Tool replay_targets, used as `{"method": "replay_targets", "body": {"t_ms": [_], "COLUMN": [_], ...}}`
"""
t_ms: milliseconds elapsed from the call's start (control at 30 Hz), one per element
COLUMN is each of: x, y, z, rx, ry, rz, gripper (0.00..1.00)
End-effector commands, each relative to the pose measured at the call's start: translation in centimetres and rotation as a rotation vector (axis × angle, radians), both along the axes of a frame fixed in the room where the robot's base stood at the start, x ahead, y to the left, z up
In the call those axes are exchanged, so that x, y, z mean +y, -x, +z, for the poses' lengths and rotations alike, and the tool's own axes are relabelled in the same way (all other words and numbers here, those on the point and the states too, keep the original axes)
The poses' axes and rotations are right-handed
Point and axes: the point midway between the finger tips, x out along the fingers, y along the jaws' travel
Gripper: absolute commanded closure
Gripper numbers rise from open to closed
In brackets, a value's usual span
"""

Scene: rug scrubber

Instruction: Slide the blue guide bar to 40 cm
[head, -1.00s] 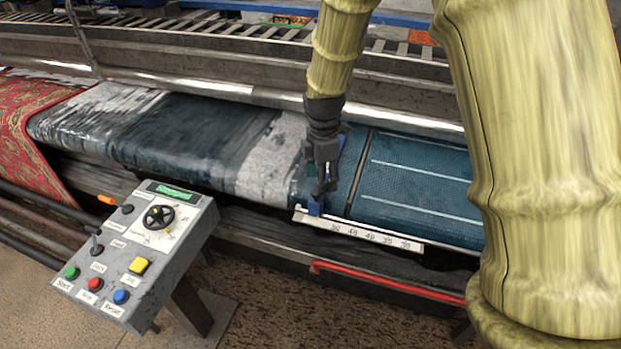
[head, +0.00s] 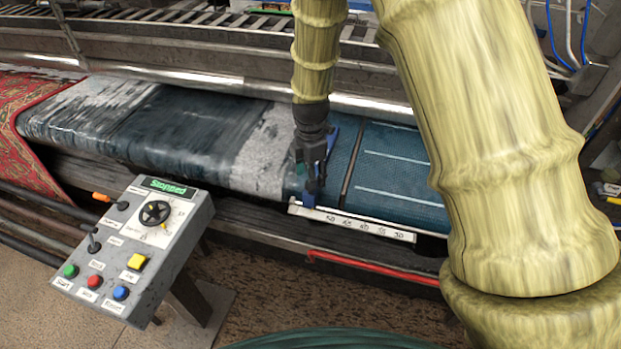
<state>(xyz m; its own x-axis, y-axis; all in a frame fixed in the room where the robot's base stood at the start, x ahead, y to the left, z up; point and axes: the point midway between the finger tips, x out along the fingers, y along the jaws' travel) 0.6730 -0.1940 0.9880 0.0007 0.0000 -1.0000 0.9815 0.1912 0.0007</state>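The blue guide bar (head: 332,140) lies across the dark blue belt, partly hidden behind my gripper. Its near end (head: 308,200) is at the left part of the white scale (head: 362,225), left of the 50 mark. The scale reads 50, 45, 40, 35, 30 from left to right. My gripper (head: 311,188) points down over the near end of the bar, at or very close to it. The fingers overlap the bar in this view, so I cannot tell whether they are shut on it.
A control box (head: 137,250) with buttons and a dial stands at front left; its display reads "Stopped". A red bar (head: 372,268) runs below the scale. A patterned red rug (head: 40,135) lies at far left. The belt right of the guide bar has a dark line and white stripes.

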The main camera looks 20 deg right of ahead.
Motion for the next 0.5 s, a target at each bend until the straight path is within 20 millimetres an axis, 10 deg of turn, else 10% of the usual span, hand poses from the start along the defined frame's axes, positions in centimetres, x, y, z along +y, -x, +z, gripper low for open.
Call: {"method": "replay_targets", "body": {"t_ms": [500], "x": [0.0], "y": [0.1], "z": [-3.0], "rx": [0.000], "ry": [0.000], "rz": [-0.001], "gripper": [0.49]}}
